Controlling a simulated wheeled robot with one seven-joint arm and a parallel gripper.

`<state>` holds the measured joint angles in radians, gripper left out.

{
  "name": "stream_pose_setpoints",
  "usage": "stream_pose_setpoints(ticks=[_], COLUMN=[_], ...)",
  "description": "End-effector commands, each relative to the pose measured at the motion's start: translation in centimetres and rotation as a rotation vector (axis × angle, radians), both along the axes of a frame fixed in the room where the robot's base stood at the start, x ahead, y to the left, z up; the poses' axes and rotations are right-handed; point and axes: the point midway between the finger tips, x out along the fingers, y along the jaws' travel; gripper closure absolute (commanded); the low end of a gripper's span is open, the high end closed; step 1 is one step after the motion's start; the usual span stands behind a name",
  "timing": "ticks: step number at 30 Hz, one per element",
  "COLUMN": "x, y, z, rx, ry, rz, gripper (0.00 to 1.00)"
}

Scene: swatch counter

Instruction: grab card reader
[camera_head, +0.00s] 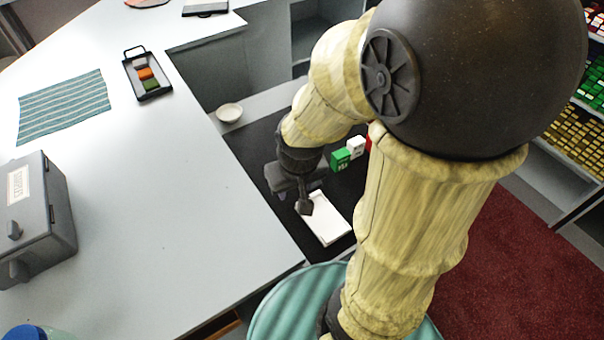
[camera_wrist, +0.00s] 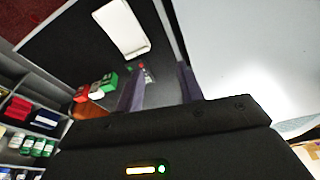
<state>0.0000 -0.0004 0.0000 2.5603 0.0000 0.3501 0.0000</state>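My gripper (camera_head: 301,192) reaches down over the dark lower counter in the head view. In the wrist view its two fingers (camera_wrist: 160,72) are apart, with nothing held between them. A small dark item with red and green spots, which looks like the card reader (camera_wrist: 143,71), lies on the dark surface just beyond the left fingertip. It is partly hidden by that finger. In the head view I cannot make it out clearly behind my gripper. A white pad (camera_head: 324,219) lies close by; it also shows in the wrist view (camera_wrist: 121,28).
Green (camera_head: 340,159) and white (camera_head: 356,146) blocks stand right of my gripper. A small white bowl (camera_head: 229,112) sits behind left. The higher white counter (camera_head: 170,200) edges the left, bearing a grey box (camera_head: 40,220), a black tray (camera_head: 136,66) and a striped cloth (camera_head: 62,106).

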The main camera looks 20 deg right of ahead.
Motion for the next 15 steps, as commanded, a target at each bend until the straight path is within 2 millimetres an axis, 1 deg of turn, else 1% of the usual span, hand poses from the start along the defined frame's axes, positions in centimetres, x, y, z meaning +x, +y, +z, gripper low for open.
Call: stream_pose_setpoints(ticks=[1,5,6,8,11,15], x=[0.0,0.8,1.2,2.2,4.4,7.7], y=[0.0,-0.4,-0.7,-1.3,-2.8,-5.1], z=[0.0,0.0,-0.1,-0.3,-1.0,-2.7], rx=[0.000,-0.005,-0.008,-0.013,-0.021,-0.023], ry=[0.000,-0.003,-0.003,-0.007,-0.018,-0.044], rz=[0.000,0.004,0.006,0.010,0.025,0.058], gripper=[0.52,0.26,0.18,0.07,0.07,0.07])
